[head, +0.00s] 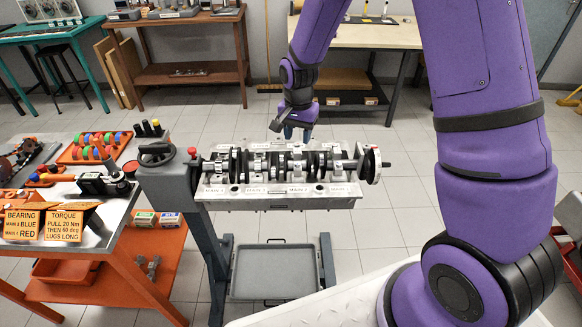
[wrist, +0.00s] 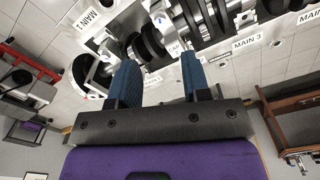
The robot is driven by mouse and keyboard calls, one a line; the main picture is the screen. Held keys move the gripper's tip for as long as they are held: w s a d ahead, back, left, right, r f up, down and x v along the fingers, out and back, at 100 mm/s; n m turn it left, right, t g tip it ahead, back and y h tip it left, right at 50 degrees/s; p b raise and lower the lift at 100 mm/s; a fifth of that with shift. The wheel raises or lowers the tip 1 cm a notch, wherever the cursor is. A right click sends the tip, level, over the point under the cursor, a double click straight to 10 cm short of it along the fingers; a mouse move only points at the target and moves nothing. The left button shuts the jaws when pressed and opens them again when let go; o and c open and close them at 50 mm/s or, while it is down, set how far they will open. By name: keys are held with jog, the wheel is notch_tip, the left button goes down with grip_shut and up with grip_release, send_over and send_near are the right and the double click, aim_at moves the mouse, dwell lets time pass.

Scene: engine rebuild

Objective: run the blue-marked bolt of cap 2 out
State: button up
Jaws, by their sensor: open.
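The engine block (head: 275,202) lies on a stand with a crankshaft (head: 372,166) along it and caps across the crankshaft. My gripper (head: 289,134) is above the far side of the block, fingers apart. In the wrist view my gripper (wrist: 160,66) has two blue fingers with nothing held between them.
A steel-topped table (head: 118,220) with BEARING and TORQUE signs (head: 72,225) stands left of the stand. An orange tray (head: 92,155) of coloured rings is on it. A grey tray (head: 275,272) sits low under the block. Benches line the back wall; tiled floor between is mostly clear.

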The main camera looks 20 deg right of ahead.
aim_at(297, 164)
notch_tip(297, 164, down, 10)
dwell(0.5)
grip_shut()
